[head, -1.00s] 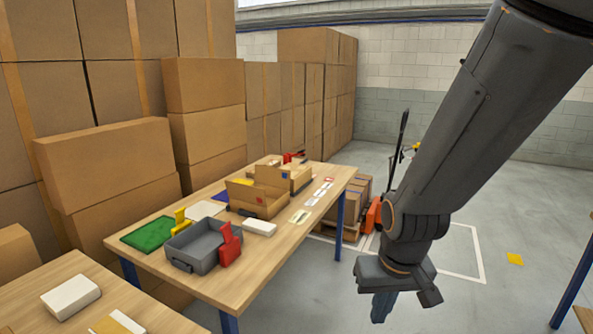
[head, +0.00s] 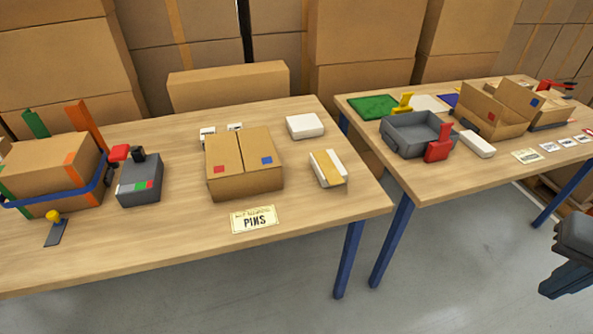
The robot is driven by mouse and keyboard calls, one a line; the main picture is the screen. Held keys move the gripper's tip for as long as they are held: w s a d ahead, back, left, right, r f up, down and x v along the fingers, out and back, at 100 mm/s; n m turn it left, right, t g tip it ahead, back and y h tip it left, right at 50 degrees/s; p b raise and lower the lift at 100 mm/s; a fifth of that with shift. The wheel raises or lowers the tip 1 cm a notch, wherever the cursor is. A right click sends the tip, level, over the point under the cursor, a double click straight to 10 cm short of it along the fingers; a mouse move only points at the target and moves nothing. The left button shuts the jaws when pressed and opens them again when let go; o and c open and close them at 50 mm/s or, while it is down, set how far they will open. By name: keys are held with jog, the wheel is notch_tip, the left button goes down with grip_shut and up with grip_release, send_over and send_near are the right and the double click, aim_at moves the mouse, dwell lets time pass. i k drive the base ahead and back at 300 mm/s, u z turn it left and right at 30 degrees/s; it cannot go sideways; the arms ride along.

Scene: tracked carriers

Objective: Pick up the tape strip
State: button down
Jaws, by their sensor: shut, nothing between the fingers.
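A tan strip (head: 329,167), which looks like the tape strip, lies along the top of a white block (head: 316,178) at the right end of the near table. One end of it reaches the block's front edge. My gripper (head: 560,281) shows at the right edge of the head view, partly cut off. It is shut and empty, beyond the near table's right end and well away from the strip.
The near table (head: 130,250) also holds a closed carton (head: 243,165), a PINS card (head: 254,219), a grey device (head: 139,180) and a strapped box (head: 60,170). The second table (head: 430,185) carries a grey tray (head: 400,140) and open cartons. A gap separates the tables.

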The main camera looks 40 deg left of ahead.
aim_at(329, 169)
jog(key=u, duration=1.45)
